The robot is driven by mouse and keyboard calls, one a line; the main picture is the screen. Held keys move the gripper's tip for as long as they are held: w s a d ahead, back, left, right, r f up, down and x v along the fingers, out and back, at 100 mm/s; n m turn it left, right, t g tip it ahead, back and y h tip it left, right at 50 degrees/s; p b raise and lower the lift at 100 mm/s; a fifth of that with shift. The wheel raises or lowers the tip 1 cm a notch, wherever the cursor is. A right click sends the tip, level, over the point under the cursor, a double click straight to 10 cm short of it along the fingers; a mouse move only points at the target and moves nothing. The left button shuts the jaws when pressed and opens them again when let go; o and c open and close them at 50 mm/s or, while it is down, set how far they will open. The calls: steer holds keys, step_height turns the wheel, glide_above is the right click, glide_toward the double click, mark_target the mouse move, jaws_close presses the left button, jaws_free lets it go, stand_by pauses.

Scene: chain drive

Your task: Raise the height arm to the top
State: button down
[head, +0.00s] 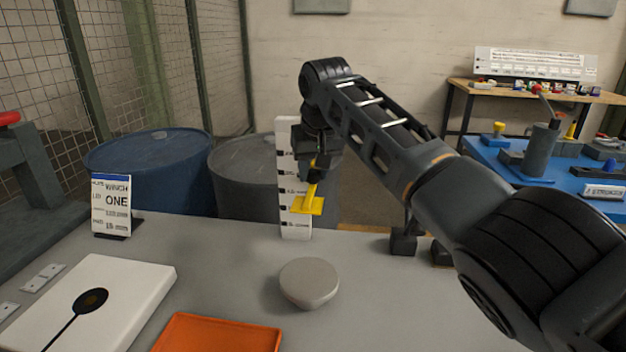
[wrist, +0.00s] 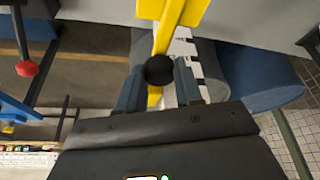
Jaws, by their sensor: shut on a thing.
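The height arm (head: 306,205) is yellow, with a flat plate and a stem, and stands in front of a white upright scale (head: 296,228) with black marks. Its plate is at the lower part of the scale, clear of the top. My gripper (head: 316,166) is at the upper end of the stem. In the wrist view my gripper (wrist: 157,88) is shut on the height arm's black round knob (wrist: 160,70), with a finger on either side. The yellow arm (wrist: 180,14) runs away beyond the knob. My wrist and fingers hide part of the scale in the head view.
A grey round block (head: 309,282) stands on the table in front of the scale. An orange tray (head: 218,335) and a white board (head: 120,290) lie at the front left. A sign (head: 111,205) stands at the back left, with drums (head: 150,165) behind the table.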

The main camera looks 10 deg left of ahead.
step_height(320, 180, up, 8)
steer(key=p, duration=0.4)
steer(key=shift+r, duration=0.2)
steer(key=c, duration=0.8)
jaws_free()
steer(key=shift+f, duration=0.1)
steer(key=shift+o, duration=0.2)
step_height(320, 180, up, 7)
glide_above(314, 172)
steer(key=s+d, duration=0.1)
steer(key=s, duration=0.2)
steer(key=shift+b, duration=0.4)
